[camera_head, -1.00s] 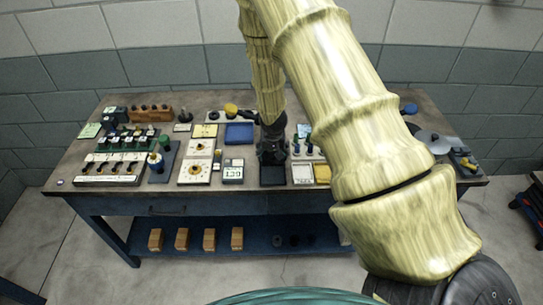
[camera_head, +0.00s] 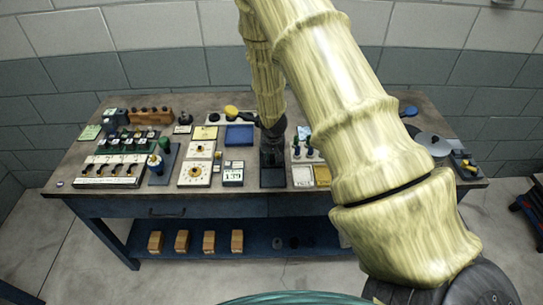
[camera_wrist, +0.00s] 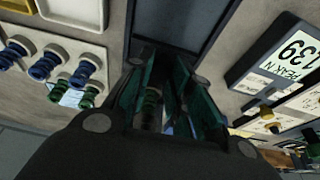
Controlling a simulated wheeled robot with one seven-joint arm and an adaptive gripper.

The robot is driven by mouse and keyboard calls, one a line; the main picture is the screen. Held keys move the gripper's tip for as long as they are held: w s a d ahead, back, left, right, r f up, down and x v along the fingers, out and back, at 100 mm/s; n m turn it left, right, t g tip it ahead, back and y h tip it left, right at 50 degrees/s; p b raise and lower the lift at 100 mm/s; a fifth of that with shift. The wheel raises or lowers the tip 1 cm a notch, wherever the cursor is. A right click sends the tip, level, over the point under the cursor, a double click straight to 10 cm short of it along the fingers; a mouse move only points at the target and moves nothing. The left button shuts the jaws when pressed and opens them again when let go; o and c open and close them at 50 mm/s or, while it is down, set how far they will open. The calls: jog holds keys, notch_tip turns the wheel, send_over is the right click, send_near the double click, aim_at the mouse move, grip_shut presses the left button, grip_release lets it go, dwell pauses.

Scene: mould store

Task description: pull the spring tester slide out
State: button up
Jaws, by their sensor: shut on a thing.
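The spring tester (camera_head: 272,180) is a dark narrow stand on the bench, and its dark frame (camera_wrist: 182,22) also shows at the top of the wrist view. My gripper (camera_head: 271,152) is over it, with the fingers low against the tester. In the wrist view my gripper (camera_wrist: 172,88) has its dark green fingers closed around a part of the tester, taken to be the slide. The slide is mostly hidden between the fingers. A display box (camera_head: 233,177) next to the tester reads 139 with "PEAK N" in the wrist view (camera_wrist: 290,52).
Dial plates (camera_head: 195,173) and a blue tray (camera_head: 239,135) lie left of the tester. My arm hides part of the bench's right side.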

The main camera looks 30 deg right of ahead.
jog(key=shift+s, duration=0.1)
jog(key=shift+s+a+b, duration=0.35)
jog(key=shift+s+a, duration=0.15)
jog(key=shift+s, duration=0.35)
jog(key=shift+s+a+b, duration=0.3)
jog(key=shift+s+a, duration=0.2)
jog(key=shift+s, duration=0.3)
jog(key=shift+s+a+b, duration=0.25)
jog(key=shift+s+a, duration=0.3)
jog(key=shift+s, duration=0.35)
jog(key=shift+s+a+b, duration=0.2)
jog(key=shift+s+a, duration=0.3)
jog(key=shift+s, duration=0.35)
jog(key=shift+s+a, duration=0.45)
jog(key=shift+s, duration=0.2)
jog(key=shift+s+a, duration=0.35)
jog(key=shift+s, duration=0.2)
jog(key=o, duration=1.5)
jog(key=shift+o, duration=0.2)
